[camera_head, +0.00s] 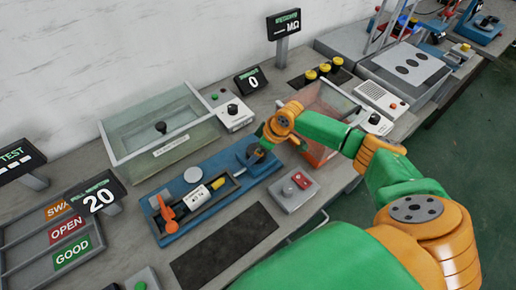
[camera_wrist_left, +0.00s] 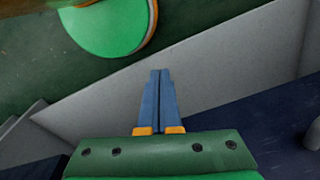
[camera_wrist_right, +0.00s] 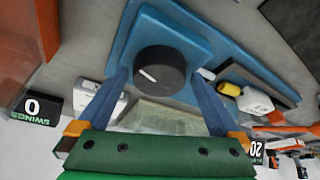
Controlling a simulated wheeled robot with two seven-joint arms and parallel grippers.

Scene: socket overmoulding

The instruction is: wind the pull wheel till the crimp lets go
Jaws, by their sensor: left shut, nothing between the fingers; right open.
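The pull wheel, a dark round knob with a white mark, shows in the right wrist view (camera_wrist_right: 160,72) on the raised end block of the blue pull tester (camera_head: 160,192). My right gripper (camera_wrist_right: 161,76) is open, with one finger on each side of the wheel; I cannot tell whether they touch it. The tester's tray holds a white labelled cylinder (camera_head: 196,197) with a yellow part (camera_head: 218,183) and an orange clamp (camera_head: 167,212). The crimp itself is too small to make out. My left gripper (camera_wrist_left: 159,75) is shut and empty, away from the tester.
A pull display (camera_head: 98,199) reads 20. A grey box with a red button (camera_head: 293,190) stands right of the tester, and a dark mat (camera_head: 225,245) lies in front. A clear-lidded case (camera_head: 160,130) is behind. A sorting tray (camera_head: 40,245) is at left.

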